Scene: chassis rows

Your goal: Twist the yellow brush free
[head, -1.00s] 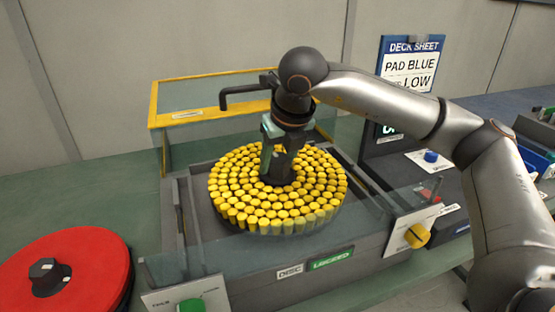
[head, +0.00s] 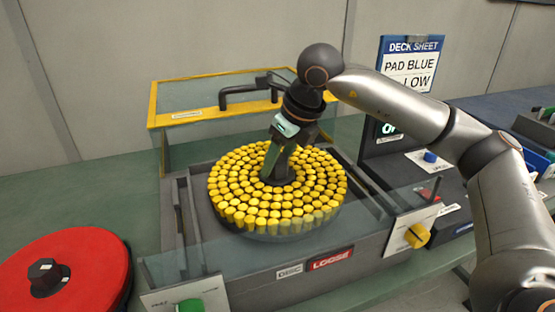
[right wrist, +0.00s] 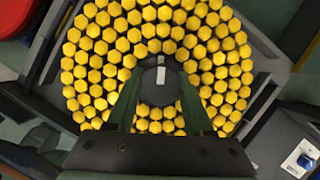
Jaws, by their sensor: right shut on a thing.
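The yellow brush (head: 250,213) is a round disc of many yellow tufts. It sits flat in the grey machine bed (head: 265,275). My right gripper (head: 278,178) comes down on its middle and is shut on the dark hub. In the right wrist view, the two fingers stand on either side of the hub (right wrist: 158,78), which has a pale mark on top. The disc sign on the bed's front reads LOOSE (head: 331,259) on red. My left gripper is not in view.
A clear cover with a yellow frame (head: 205,78) and black handle stands open behind the brush. A red pad (head: 85,270) with a black knob lies at left. A green knob (head: 191,305) and a yellow knob (head: 417,236) are at the front. A deck sheet (head: 410,62) reads PAD BLUE.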

